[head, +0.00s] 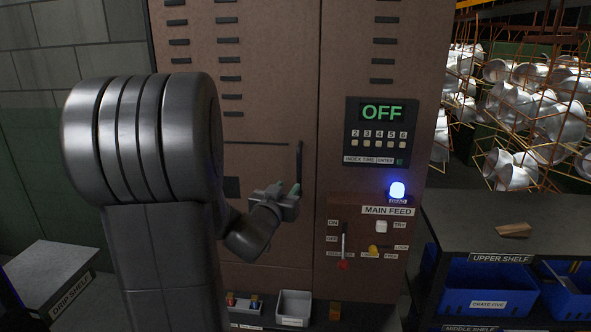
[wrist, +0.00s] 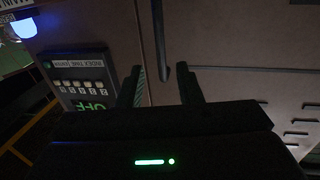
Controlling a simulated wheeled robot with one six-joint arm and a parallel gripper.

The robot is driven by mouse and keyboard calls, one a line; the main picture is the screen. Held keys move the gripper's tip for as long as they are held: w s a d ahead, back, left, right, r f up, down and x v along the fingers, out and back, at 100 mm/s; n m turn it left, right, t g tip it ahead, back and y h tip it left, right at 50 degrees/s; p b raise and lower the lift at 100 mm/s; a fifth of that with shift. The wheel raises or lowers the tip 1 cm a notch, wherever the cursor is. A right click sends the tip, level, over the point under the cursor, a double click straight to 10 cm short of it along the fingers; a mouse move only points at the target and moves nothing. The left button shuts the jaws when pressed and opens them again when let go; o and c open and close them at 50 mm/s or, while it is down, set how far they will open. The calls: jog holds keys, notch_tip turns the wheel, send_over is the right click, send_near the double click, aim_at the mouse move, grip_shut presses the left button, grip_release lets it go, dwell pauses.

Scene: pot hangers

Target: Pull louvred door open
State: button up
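The louvred door (head: 265,100) is the brown left cabinet panel with dark slots. It looks closed, flush with the panel to its right. A thin dark upright handle (head: 299,160) is on its right side. My gripper (head: 284,188) is at the lower end of the handle in the head view. In the wrist view, the two fingers of my gripper (wrist: 160,72) stand apart, and the handle (wrist: 154,35) shows in the gap between them. Neither finger visibly touches it. How deep the handle sits between the fingers I cannot tell.
A control panel reading OFF (head: 381,132) and a lit blue lamp (head: 397,190) are right of the door. Below the lamp is the MAIN FEED panel (head: 340,215). A dark shelf unit (head: 480,215) with blue crates stands right; the drip shelf (head: 50,275) is low left.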

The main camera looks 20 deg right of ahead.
aim_at(298, 173)
jog(key=p+x, duration=0.1)
jog(key=x, duration=1)
jog(key=shift+w+d+p, duration=0.1)
jog(key=shift+w+p, duration=0.05)
jog(key=shift+p, duration=0.25)
grip_shut()
